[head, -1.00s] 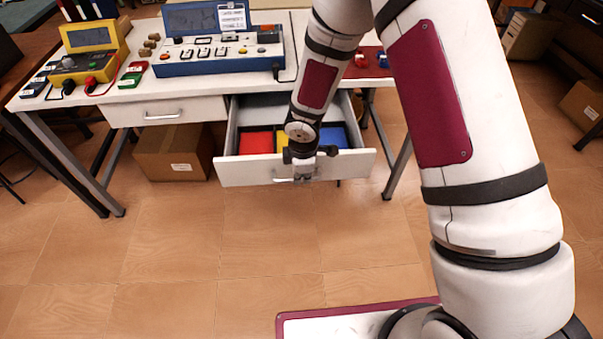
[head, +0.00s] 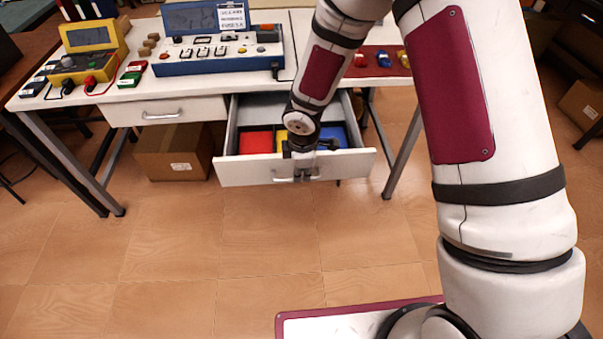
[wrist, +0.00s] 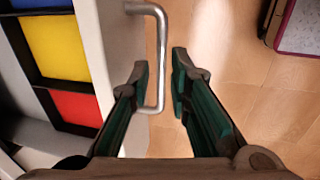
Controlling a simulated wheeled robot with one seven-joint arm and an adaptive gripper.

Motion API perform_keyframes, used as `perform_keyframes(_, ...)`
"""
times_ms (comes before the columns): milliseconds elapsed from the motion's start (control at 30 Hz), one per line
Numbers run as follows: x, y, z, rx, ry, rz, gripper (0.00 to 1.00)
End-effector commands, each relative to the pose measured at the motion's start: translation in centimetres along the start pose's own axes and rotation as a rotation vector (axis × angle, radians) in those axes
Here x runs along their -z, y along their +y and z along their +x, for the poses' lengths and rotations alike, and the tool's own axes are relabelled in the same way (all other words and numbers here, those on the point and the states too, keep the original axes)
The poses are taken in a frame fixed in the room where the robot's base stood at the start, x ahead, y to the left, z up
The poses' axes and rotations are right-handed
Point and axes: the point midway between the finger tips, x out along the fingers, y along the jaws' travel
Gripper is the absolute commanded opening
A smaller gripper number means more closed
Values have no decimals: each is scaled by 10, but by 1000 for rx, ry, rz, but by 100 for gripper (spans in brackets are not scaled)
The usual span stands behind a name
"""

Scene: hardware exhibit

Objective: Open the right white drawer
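The right white drawer (head: 240,172) stands pulled out under the white table, with red, yellow and blue compartments inside. Its metal handle (wrist: 161,60) shows in the wrist view on the drawer's white front (wrist: 117,50). My gripper (wrist: 160,68) is open at the handle. One finger is on the drawer side of the bar and the other on the outer side, with a visible gap to the outer finger. In the head view my gripper (head: 303,165) is at the drawer front and hides part of the handle.
The left white drawer (head: 130,112) is shut. A cardboard box (head: 170,160) stands on the floor below it. A blue device (head: 215,65) and a yellow device (head: 90,55) stand on the table. The wooden floor (head: 200,240) in front of the drawer is clear.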

Motion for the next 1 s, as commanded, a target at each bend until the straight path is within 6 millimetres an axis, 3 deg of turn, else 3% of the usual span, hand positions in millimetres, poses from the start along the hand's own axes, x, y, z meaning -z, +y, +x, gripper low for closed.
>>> perform_keyframes(200, -1, 2, -48, -5, 1, 2, 18)
perform_keyframes(433, -1, 1, -83, -2, -1, 2, 18)
perform_keyframes(600, -1, 0, -94, 0, -1, 0, 18)
perform_keyframes(1000, 0, 0, -95, 0, -1, -1, 18)
